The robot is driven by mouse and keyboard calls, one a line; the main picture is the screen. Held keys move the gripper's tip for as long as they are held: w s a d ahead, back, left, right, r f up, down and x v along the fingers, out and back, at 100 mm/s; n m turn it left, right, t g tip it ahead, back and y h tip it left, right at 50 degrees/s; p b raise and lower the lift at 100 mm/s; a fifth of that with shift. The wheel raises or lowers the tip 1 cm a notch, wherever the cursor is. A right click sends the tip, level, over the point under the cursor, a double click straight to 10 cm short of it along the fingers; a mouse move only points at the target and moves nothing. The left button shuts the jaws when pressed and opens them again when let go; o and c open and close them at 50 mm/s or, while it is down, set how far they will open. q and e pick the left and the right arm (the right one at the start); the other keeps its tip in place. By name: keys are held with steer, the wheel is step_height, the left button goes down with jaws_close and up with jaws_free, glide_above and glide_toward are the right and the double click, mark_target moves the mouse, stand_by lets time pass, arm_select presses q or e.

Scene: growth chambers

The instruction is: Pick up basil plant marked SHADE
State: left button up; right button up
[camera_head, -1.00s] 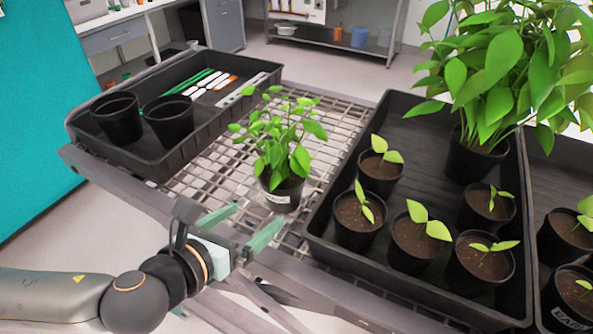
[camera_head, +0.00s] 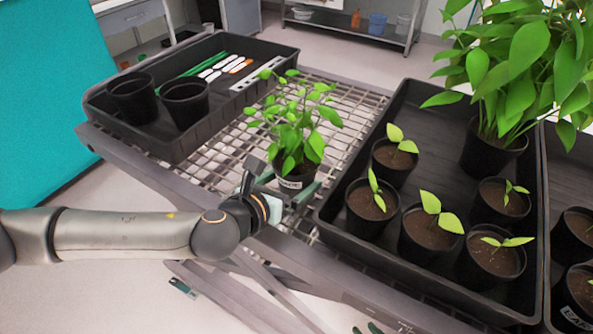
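A leafy basil plant (camera_head: 298,125) in a black pot stands upright on the wire rack. Its pot has a white label (camera_head: 290,184), too small to read surely. My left gripper (camera_head: 292,172) is at this pot, one finger on its far left side and the other on its near right side. The fingers look spread around the pot, and part of them is hidden by leaves and pot. Of my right gripper (camera_head: 366,328), only two greenish fingertips show at the bottom edge, a small gap between them.
A black tray (camera_head: 330,212) with several potted seedlings and a tall leafy plant (camera_head: 525,65) stands close right of the basil. A left tray (camera_head: 215,135) holds two empty pots (camera_head: 185,103) and plant labels. The rack (camera_head: 352,103) behind the basil is clear.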

arm_select(q)
steer(key=shift+x, duration=1.1)
steer(key=shift+c, duration=0.2)
steer(key=c, duration=1.3)
steer(key=shift+r, duration=0.15)
